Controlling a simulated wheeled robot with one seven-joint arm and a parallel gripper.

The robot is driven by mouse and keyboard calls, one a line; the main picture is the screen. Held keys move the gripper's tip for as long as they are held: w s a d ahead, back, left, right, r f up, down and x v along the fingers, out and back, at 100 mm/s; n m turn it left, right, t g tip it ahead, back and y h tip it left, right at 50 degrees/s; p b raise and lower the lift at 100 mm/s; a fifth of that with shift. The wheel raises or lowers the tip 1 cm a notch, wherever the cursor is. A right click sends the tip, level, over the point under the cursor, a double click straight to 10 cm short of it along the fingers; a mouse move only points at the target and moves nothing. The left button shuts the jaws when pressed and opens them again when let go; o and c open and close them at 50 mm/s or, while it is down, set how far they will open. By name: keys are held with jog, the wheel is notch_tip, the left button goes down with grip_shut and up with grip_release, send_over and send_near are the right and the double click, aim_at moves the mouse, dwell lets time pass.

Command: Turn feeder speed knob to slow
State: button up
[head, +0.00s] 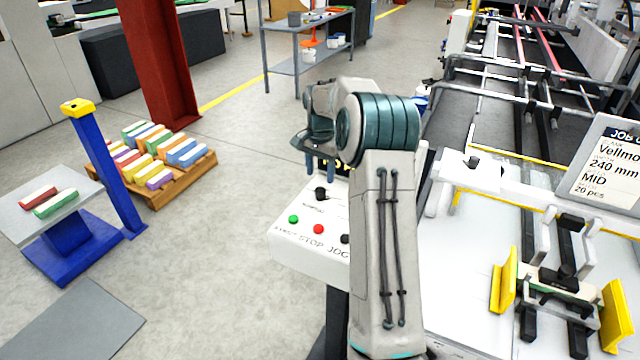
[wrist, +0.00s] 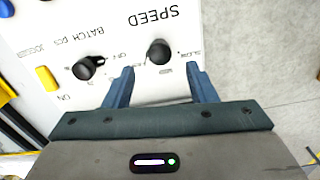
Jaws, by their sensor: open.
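The speed knob (wrist: 159,52) is a round black knob on a white control panel (wrist: 125,22), beside the upside-down word SPEED in the wrist view. Small print that seems to read SLOW is to its right. My gripper (wrist: 161,70) is open, with one blue finger on either side below the knob in the picture. The fingers look apart from the knob. In the head view my gripper (head: 322,168) points down above the panel (head: 290,247), near a black knob (head: 320,193) that looks like the same one. The knob's pointer direction is unclear.
A second black knob (wrist: 84,68), labelled BATCH pcs, is close to the left finger in the wrist view. A yellow switch (wrist: 47,78) is farther left. A green button (head: 293,219) and red button (head: 318,229) are on the panel's front part.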

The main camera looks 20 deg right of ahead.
aim_at(320, 189)
jog(key=shift+f+p, duration=0.45)
jog(key=shift+f, duration=2.25)
jog(key=c, duration=1)
